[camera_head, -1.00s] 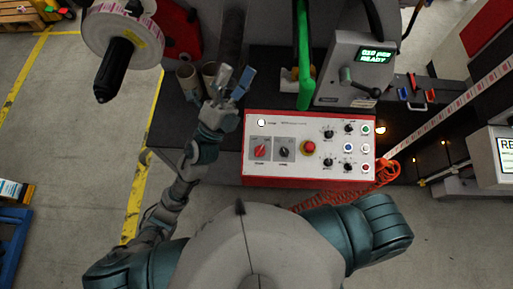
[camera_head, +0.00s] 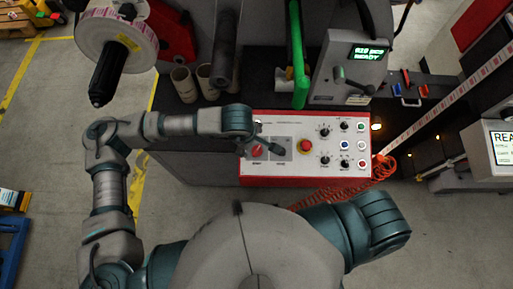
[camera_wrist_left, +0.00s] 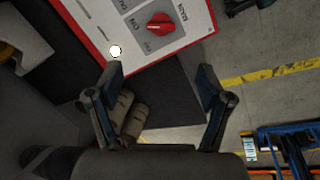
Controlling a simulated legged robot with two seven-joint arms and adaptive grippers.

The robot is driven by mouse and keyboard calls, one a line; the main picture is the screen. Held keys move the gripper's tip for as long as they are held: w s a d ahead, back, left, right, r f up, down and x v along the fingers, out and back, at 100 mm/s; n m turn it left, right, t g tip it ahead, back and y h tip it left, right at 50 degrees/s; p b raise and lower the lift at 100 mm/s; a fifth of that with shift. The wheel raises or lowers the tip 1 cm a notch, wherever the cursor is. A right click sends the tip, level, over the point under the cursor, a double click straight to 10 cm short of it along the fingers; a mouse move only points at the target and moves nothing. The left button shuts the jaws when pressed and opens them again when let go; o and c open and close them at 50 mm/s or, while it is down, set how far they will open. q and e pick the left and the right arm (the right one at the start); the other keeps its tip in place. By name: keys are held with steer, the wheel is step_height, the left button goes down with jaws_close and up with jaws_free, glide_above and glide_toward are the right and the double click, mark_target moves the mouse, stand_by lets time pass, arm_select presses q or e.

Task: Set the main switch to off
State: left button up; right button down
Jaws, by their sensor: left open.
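The control panel (camera_head: 330,120) is a white face with a red rim. Its main switch is a red rotary knob (camera_head: 257,151) on a grey plate at the panel's left; it also shows near the top of the left wrist view (camera_wrist_left: 160,25), apart from the fingers. My left gripper (camera_head: 261,147) is over the panel's left part, around the red knob in the head view. In the left wrist view my left gripper (camera_wrist_left: 160,74) is open and empty, with the knob beyond the fingertips. The black knob beside it is partly hidden by a finger. My right gripper is out of view.
A red mushroom button (camera_head: 305,146) and several small knobs and buttons are right of the switch. Cardboard cores (camera_head: 183,84) stand behind my left arm. A label roll (camera_head: 118,38) hangs at upper left. A red coiled cable (camera_head: 373,172) lies at the panel's right corner.

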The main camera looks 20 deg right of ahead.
mark_target(256, 149)
arm_select(q)
steer(key=p+x, duration=0.1)
steer(key=x, duration=1.3)
steer(key=shift+d+f, duration=0.1)
steer(key=c, duration=1.2)
